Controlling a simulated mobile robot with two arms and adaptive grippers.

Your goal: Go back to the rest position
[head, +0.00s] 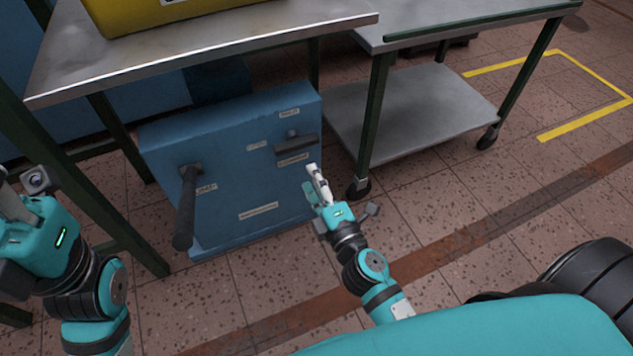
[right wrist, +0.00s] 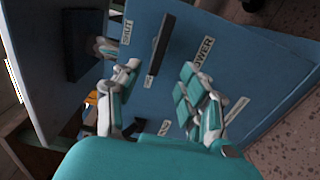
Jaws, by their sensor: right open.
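My right gripper (head: 316,183) is open and empty, in front of the right side of a blue cabinet (head: 235,185). In the right wrist view its two fingers (right wrist: 160,85) stand apart, with the cabinet's blue face (right wrist: 230,65) beyond them and nothing between them. The cabinet carries a long dark lever (head: 186,208) pointing down at the left and a short dark handle (head: 297,146), roughly level, at the upper right. The right gripper is just below this handle and apart from it. My left gripper (head: 15,205) is at the left edge, partly cut off; its fingers are unclear.
A metal-topped table (head: 200,50) stands over the cabinet with a yellow container (head: 150,12) on it. A wheeled cart (head: 415,110) with a lower shelf stands to the right. Tiled floor (head: 520,190) is free at right, with yellow floor marking (head: 590,118).

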